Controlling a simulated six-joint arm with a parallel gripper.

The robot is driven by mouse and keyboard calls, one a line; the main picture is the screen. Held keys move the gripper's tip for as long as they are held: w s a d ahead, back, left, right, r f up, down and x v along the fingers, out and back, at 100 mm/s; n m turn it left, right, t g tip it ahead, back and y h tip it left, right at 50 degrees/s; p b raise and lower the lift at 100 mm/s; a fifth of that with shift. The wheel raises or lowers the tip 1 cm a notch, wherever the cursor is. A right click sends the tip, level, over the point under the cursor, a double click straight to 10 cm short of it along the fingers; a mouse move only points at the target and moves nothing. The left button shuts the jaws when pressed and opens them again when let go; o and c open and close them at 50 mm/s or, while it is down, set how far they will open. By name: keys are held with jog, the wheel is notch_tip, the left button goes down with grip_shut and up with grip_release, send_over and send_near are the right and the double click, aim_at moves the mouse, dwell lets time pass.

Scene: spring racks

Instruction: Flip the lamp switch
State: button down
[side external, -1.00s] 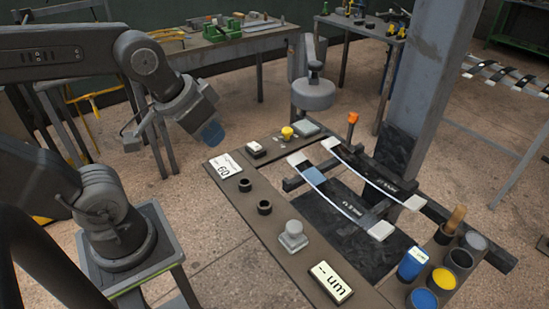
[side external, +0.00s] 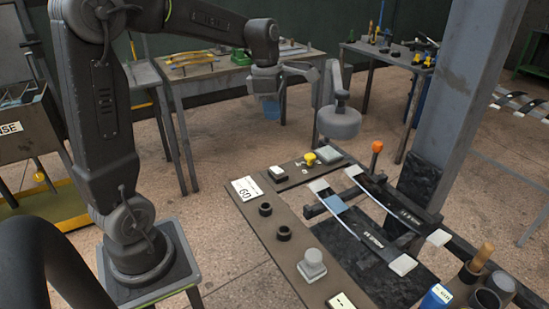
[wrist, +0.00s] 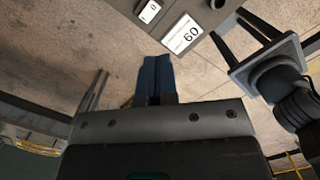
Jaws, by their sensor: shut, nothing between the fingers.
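A small white switch in a dark housing (side external: 278,172) sits on the bench plate near its far left corner; I take it for the lamp switch. It also shows at the top edge of the wrist view (wrist: 148,10), partly cut off. The grey lamp (side external: 338,122) hangs on its arm to the right of the switch. My gripper (side external: 271,108) points down with blue fingers, in the air and apart from the switch. In the wrist view the blue fingers (wrist: 156,78) are shut together and empty, over bare floor.
A white "60" card (side external: 245,189) lies beside the switch; it also shows in the wrist view (wrist: 183,38). A yellow knob (side external: 309,159), a grey pad (side external: 329,154), an orange-topped post (side external: 377,147) and black rings (side external: 265,209) stand nearby.

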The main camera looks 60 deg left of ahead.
aim_at(277, 170)
jog(key=w+a+f+n+g+h, duration=0.1)
jog(key=w+a+f+n, duration=0.1)
jog(key=a+n, duration=0.4)
jog(key=shift+w+f+n, duration=0.35)
jog(key=shift+f+n, duration=0.25)
jog(key=shift+n, duration=0.3)
jog(key=f, duration=0.4)
jog(key=d+f, duration=0.1)
jog(key=f, duration=0.4)
jog(key=d+f, duration=0.1)
jog(key=f, duration=0.3)
jog(key=shift+d+f, duration=0.15)
jog(key=shift+f, duration=0.25)
jog(key=shift+f+h, duration=0.4)
jog(key=shift+h, duration=0.1)
jog(key=shift+r, duration=0.15)
